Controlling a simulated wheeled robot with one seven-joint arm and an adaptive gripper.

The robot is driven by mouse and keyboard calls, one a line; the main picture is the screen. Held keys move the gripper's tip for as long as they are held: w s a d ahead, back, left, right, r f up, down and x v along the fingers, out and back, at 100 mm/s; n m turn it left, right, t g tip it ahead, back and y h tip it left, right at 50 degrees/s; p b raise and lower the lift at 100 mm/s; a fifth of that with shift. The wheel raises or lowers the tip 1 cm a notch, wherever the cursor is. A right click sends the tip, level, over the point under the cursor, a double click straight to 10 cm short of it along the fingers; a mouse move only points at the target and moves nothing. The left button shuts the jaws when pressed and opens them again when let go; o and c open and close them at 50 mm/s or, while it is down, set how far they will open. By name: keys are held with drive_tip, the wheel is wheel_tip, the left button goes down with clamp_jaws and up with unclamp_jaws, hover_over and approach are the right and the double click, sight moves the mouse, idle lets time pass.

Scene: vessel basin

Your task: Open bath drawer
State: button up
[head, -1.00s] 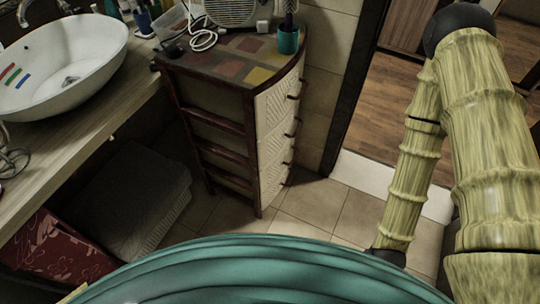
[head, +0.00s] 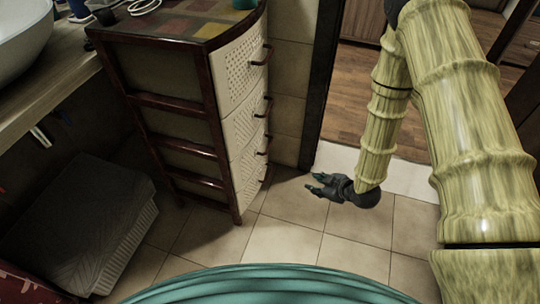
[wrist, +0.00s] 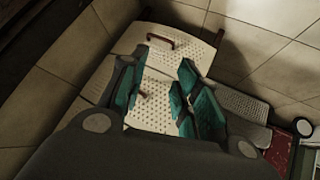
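The bath drawer cabinet (head: 180,90) stands left of centre in the head view, with a dark reddish wooden frame and cream patterned drawer fronts (head: 240,72) facing right. Dark bar handles (head: 262,56) stick out from the fronts. All the drawers look shut. My gripper (head: 315,183) is low over the floor tiles, right of the cabinet's lower part and apart from it, fingers pointing left. In the wrist view my open gripper (wrist: 158,98) has nothing between its fingers. Beyond the fingers are a perforated drawer front (wrist: 188,50) and a handle (wrist: 161,39).
A doorway with a dark frame (head: 323,75) and wooden floor lies behind my arm. A washbasin counter (head: 50,90) is at left, with a grey lidded basket (head: 75,210) below it. Tiled floor (head: 285,240) in front of the cabinet is clear.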

drive_tip(key=w+a+f+n+t+y+b, duration=0.1)
drive_tip(key=w+a+f+n+y+b, duration=0.2)
drive_tip(key=w+n+b, duration=0.55)
drive_tip(key=n+g+y+b, duration=0.4)
drive_tip(key=n+y+b, duration=0.2)
drive_tip(key=n+b, duration=0.8)
approach(270, 144)
drive_tip(key=shift+w+a+f+m+b, duration=0.35)
drive_tip(key=shift+w+a+f+b, duration=0.15)
drive_tip(key=shift+a+b, duration=0.85)
drive_tip(key=shift+w+a+f+m+b, duration=0.45)
drive_tip(key=shift+a+b, duration=0.5)
drive_tip(key=shift+a, duration=0.75)
drive_tip(key=shift+w+a+f+m+b, duration=0.25)
drive_tip(key=shift+w+a+f+b, duration=0.25)
drive_tip(key=shift+a+b, duration=0.85)
drive_tip(key=shift+a, duration=0.2)
clamp_jaws()
